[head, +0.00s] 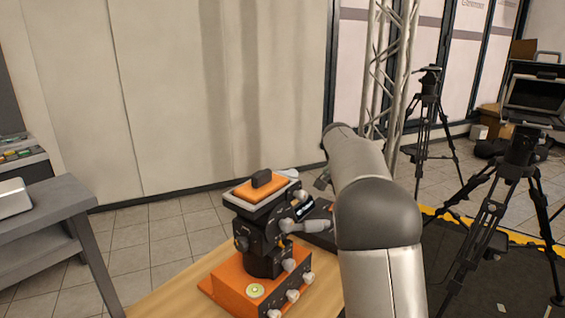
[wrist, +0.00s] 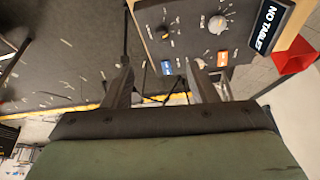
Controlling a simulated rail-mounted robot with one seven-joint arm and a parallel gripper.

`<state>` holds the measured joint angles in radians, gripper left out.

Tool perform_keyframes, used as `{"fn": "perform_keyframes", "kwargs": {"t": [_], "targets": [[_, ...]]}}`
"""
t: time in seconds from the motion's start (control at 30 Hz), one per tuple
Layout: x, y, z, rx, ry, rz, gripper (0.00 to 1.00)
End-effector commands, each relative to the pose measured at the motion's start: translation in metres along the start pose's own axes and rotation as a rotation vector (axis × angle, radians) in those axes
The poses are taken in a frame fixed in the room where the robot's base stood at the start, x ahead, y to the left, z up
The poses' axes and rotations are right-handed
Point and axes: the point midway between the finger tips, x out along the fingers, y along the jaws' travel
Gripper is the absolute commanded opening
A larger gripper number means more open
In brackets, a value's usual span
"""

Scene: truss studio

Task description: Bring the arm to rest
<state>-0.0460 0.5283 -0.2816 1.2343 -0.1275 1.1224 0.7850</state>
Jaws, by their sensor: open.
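My gripper (wrist: 163,78) shows in the wrist view with its two dark fingers spread apart and nothing held between them. In the head view my pale arm rises from the bottom, bends at a dark grey joint and reaches away to the upper left. My gripper cannot be made out clearly there, as the arm links hide most of that area.
A black and orange device (head: 263,238) stands on a wooden table (head: 165,298) left of my arm. Tripods (head: 510,165) and a metal truss (head: 392,70) stand at right. A grey bench (head: 50,205) is at left.

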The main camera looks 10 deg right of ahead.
Motion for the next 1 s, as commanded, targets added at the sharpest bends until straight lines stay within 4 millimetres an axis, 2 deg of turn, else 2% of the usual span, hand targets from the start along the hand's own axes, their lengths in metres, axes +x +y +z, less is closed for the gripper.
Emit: {"fn": "perform_keyframes", "kwargs": {"t": [0.07,0.17,0.27,0.37,0.4,0.5,0.6,0.7,0.8,1.0], "targets": [[-0.011,0.012,0.016,-0.043,-0.031,-0.015,0.53],[-0.028,0.035,0.056,-0.15,-0.093,-0.047,0.53],[-0.045,0.064,0.111,-0.293,-0.159,-0.088,0.53],[-0.058,0.1,0.174,-0.453,-0.215,-0.129,0.53],[-0.062,0.115,0.201,-0.519,-0.235,-0.144,0.53],[-0.065,0.154,0.261,-0.671,-0.273,-0.174,0.53],[-0.064,0.188,0.309,-0.792,-0.297,-0.194,0.53],[-0.059,0.213,0.342,-0.878,-0.312,-0.203,0.53],[-0.056,0.228,0.359,-0.925,-0.32,-0.208,0.53],[-0.053,0.233,0.366,-0.943,-0.325,-0.209,0.53]]}}
